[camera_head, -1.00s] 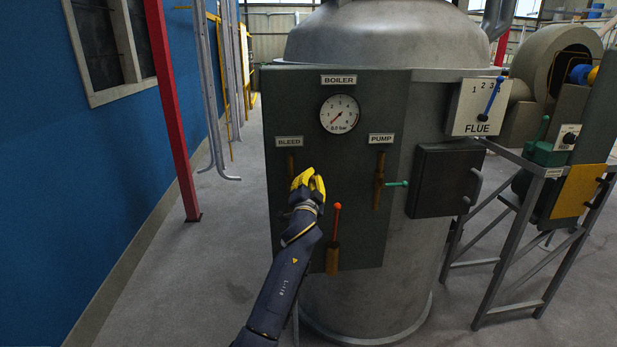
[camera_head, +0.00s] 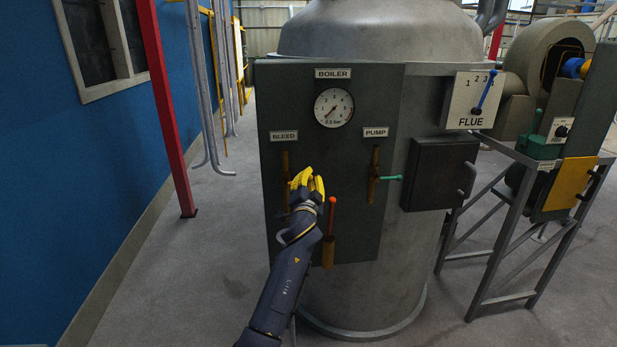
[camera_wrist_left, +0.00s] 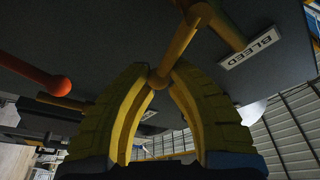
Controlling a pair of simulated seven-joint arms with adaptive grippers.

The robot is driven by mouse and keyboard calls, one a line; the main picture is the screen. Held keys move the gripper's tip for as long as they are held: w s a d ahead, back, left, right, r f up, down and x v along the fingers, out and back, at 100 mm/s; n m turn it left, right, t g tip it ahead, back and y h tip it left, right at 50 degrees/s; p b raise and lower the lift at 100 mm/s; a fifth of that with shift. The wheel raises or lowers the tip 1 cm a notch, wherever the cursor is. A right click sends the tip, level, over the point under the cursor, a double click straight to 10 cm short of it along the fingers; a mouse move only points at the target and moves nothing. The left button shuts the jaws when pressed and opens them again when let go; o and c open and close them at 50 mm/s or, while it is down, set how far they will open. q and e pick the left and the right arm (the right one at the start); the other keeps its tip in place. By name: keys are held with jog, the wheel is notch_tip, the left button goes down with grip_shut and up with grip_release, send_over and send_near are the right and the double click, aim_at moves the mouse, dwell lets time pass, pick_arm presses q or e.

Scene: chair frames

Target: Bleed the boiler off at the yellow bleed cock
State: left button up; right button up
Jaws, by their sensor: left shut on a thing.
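The bleed cock's brass pipe (camera_head: 285,163) runs down the dark boiler panel (camera_head: 345,80) under the BLEED label (camera_head: 284,136). My left gripper (camera_head: 314,177), with yellow fingers, is at this cock and hides its handle in the head view. In the left wrist view the cock's yellow lever (camera_wrist_left: 180,43) slants down from the pipe, and its end is between the fingertips of my left gripper (camera_wrist_left: 160,80). The gripper is shut on it. The round pressure gauge (camera_head: 334,108) has its needle pointing to the lower left. My right gripper is not in view.
An orange-knobbed lever (camera_head: 331,215) stands close to the right of my left gripper. The pump cock (camera_head: 375,175) with a green lever is farther right. A FLUE selector (camera_head: 476,100) and a dark firebox door (camera_head: 437,172) are beyond it. Open floor lies to the left.

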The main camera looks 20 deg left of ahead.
pick_arm(q)
jog(key=shift+d+f, duration=0.15)
jog(key=shift+o, duration=0.6)
jog(key=shift+f, duration=1.15)
jog(key=o, duration=0.9)
jog(key=shift+f, duration=0.1)
jog(key=shift+o, duration=0.2)
